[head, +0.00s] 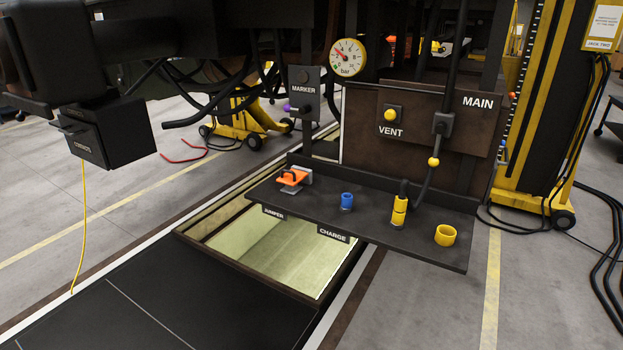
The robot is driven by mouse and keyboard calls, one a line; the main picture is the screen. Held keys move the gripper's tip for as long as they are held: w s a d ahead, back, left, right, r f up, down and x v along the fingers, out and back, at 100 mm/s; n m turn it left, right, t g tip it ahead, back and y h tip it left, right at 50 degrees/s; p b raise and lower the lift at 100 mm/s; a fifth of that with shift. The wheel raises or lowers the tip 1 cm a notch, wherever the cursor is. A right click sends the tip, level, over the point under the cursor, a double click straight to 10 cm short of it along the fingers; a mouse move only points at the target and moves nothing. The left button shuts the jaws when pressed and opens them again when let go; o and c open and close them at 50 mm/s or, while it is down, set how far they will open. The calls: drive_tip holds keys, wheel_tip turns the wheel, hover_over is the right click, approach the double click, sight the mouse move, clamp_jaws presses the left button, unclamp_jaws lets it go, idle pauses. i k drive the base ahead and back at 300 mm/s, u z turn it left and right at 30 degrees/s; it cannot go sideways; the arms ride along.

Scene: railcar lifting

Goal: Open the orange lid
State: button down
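The orange lid (291,178) is on a small grey fitting (304,172) at the left end of a dark shelf (372,226), near a label that seems to read "JUMPER". The lid looks close to level, with a dark curved piece over its top. It is too small to tell whether it is fully shut. My gripper is not in view, and nothing is seen touching the lid.
A blue fitting (347,201), a yellow coupling (399,211) with a hose, and a yellow ring (445,235) stand right of the lid. Behind are a gauge (347,57) and the VENT panel (420,120). An open pit (285,245) lies below.

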sight(292, 177)
drive_tip(key=k, duration=0.55)
drive_tip(key=u, duration=0.4)
drive_tip(key=i, duration=1.15)
drive_tip(key=u, duration=0.25)
drive_tip(key=i, duration=1.65)
drive_tip(key=z, duration=0.7)
drive_tip(key=i, duration=0.65)
drive_tip(key=z, duration=0.35)
